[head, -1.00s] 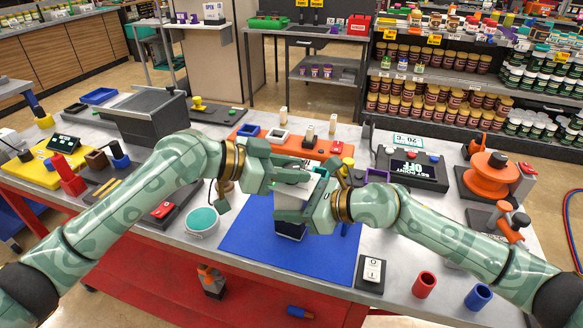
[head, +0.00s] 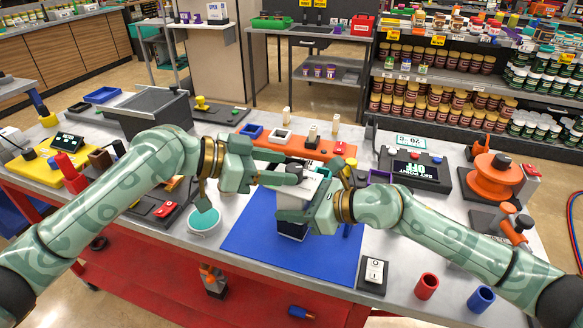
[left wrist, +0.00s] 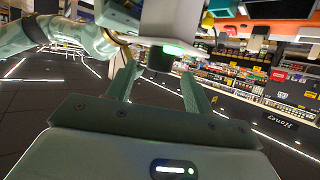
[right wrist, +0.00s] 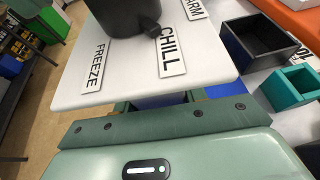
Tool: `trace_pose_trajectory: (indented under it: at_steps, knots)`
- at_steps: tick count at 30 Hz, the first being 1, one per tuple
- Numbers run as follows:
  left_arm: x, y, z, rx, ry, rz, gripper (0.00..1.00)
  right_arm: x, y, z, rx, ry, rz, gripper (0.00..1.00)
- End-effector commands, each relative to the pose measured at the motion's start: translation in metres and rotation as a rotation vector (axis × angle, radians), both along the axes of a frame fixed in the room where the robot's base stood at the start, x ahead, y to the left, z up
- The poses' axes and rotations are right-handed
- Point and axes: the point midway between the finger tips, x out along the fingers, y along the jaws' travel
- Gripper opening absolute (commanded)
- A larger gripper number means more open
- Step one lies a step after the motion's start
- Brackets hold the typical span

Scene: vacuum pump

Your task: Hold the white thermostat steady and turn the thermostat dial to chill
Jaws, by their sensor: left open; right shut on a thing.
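The white thermostat (right wrist: 205,65) is a flat plate with FREEZE, CHILL and WARM labels. Its black dial (right wrist: 120,12) has a nub pointing at the upper end of the CHILL label (right wrist: 171,52). My right gripper (head: 308,200) is shut on the thermostat, which is tilted over the blue mat (head: 265,245). My left gripper (head: 288,177) is open, left of the thermostat in the head view. In the left wrist view, the dial (left wrist: 161,60) shows between and beyond the open fingers; contact cannot be told. The arms partly hide the thermostat in the head view.
A round teal-topped piece (head: 204,220) stands left of the mat. A switch block (head: 373,274), red cup (head: 427,286) and blue cup (head: 480,298) stand front right. An orange tray (head: 296,146) lies behind. The front of the blue mat is clear.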

Motion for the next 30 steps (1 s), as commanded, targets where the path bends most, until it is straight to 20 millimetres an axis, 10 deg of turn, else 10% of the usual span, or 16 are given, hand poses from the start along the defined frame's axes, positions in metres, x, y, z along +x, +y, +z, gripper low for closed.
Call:
trace_pose_trajectory:
  at_steps: [10,25,26,27,30]
  knots:
    - [-0.021,0.064,0.026,0.003,0.000,0.003,0.52,0.000,0.000,0.000,-0.001,-0.001,-0.001,0.13]
    - [-0.025,0.073,0.031,0.002,0.000,0.001,0.52,0.000,0.000,0.000,-0.001,-0.001,-0.001,0.13]
    - [-0.025,0.073,0.031,0.002,0.000,0.001,0.52,0.000,0.000,0.000,-0.001,-0.001,-0.001,0.50]
    - [-0.025,0.073,0.031,0.002,0.000,0.001,0.52,0.000,0.000,0.000,-0.001,-0.001,-0.001,0.61]
    - [-0.025,0.073,0.031,0.002,0.000,0.001,0.52,0.000,0.000,0.000,-0.001,-0.001,-0.001,0.67]
